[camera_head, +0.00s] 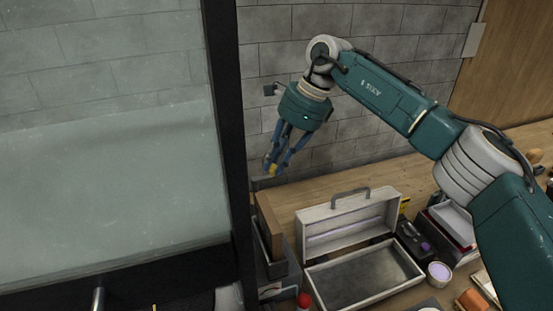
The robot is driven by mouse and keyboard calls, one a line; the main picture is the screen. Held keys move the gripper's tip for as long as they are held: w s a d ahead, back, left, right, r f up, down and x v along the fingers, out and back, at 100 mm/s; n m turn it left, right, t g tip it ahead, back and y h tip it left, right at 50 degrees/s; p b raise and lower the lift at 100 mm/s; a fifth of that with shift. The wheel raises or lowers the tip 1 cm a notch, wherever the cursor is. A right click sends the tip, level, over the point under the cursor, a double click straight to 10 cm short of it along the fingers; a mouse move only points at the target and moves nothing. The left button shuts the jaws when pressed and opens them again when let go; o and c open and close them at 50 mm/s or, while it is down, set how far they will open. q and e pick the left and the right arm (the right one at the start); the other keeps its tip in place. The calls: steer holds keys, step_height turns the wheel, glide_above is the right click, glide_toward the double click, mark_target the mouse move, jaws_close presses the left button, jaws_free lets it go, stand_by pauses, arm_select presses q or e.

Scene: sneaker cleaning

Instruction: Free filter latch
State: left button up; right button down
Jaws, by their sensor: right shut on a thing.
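My right gripper (274,168) is above the wooden counter at the back, beside the dark frame of a glass-fronted cabinet. Its blue fingers are closed together at the tips around a small yellow thing (273,169). I cannot tell whether this is the filter latch. No other part that I can name as a filter latch shows clearly. A dark box-like unit with a brown upright panel (269,224) stands below the gripper, against the cabinet frame. My left gripper is not in view.
The glass panel (110,150) and its black frame (228,120) fill the left side. An open white toolbox (364,277) with its lid raised stands on the counter (300,196). A red-capped item (304,300), a round jar (439,272) and boxes surround it.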

steer(key=shift+w+r, duration=0.1)
steer(key=shift+r, duration=0.1)
steer(key=c, duration=1.6)
jaws_free()
steer(key=shift+f, duration=0.1)
steer(key=v, duration=1.2)
steer(key=shift+f, duration=0.1)
